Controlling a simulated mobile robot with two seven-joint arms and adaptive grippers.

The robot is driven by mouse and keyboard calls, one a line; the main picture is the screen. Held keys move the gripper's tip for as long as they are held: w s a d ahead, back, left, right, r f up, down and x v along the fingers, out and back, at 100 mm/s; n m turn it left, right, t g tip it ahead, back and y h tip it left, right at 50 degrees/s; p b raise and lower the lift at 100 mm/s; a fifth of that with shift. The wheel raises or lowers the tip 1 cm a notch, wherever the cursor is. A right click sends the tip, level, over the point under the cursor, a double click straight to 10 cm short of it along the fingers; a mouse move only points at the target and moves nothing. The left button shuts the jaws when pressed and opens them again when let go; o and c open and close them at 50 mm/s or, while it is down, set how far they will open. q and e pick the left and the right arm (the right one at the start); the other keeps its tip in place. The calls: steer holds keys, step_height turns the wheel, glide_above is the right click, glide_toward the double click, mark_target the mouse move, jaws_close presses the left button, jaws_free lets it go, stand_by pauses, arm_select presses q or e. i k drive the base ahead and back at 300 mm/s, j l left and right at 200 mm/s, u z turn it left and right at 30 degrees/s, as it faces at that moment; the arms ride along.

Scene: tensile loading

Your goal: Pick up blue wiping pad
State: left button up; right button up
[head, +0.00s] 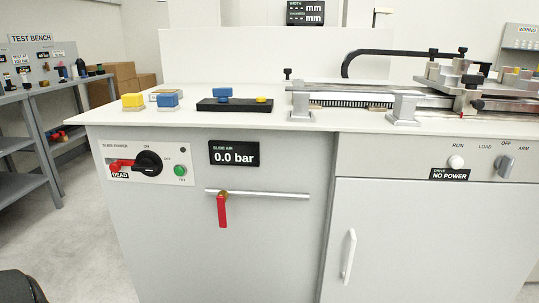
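Two pads sit at the left end of the bench top (300,129). A blue pad (168,100) lies beside a yellow pad (132,101), to its right. Another blue block (222,93) sits on a black plate (234,105) farther right, with a small yellow piece (261,99) at the plate's other end. I cannot tell for certain which blue item is the wiping pad. Neither of my grippers is in view, and nothing touches these items.
A slide rig with grey blocks (404,109) and a rail fills the right of the bench. A red-handled lever (222,210) and a bar (258,194) stick out in front. Shelves (32,120) stand left, across open floor.

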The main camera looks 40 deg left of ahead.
mark_target(166, 102)
steer(key=u, duration=1.75)
